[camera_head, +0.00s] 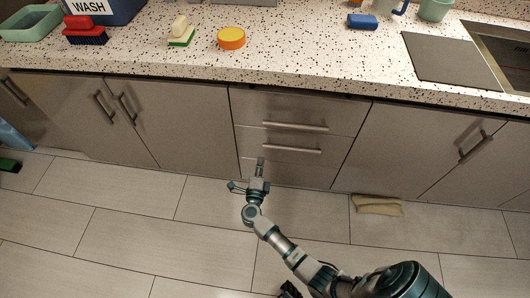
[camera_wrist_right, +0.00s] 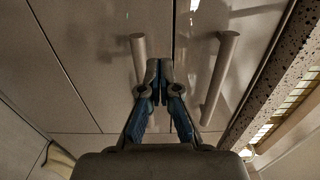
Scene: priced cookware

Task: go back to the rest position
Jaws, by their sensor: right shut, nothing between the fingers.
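My right gripper (camera_head: 261,163) reaches up from the bottom of the head view, in front of the lower drawer of the middle cabinet. In the right wrist view its two fingertips (camera_wrist_right: 159,68) are together with nothing between them. Two bar handles show there, one handle (camera_wrist_right: 139,60) just left of the fingertips and another handle (camera_wrist_right: 219,75) to the right. I cannot tell whether the fingers touch the drawer front. My left gripper is not in view.
Above is a speckled counter (camera_head: 330,45) with an orange-lidded tub (camera_head: 231,38), a sponge (camera_head: 181,37), a red brush (camera_head: 85,30) and a blue block (camera_head: 362,21). Drawer handles (camera_head: 295,126) stick out near the gripper. A folded tan cloth (camera_head: 377,205) lies on the otherwise largely clear floor.

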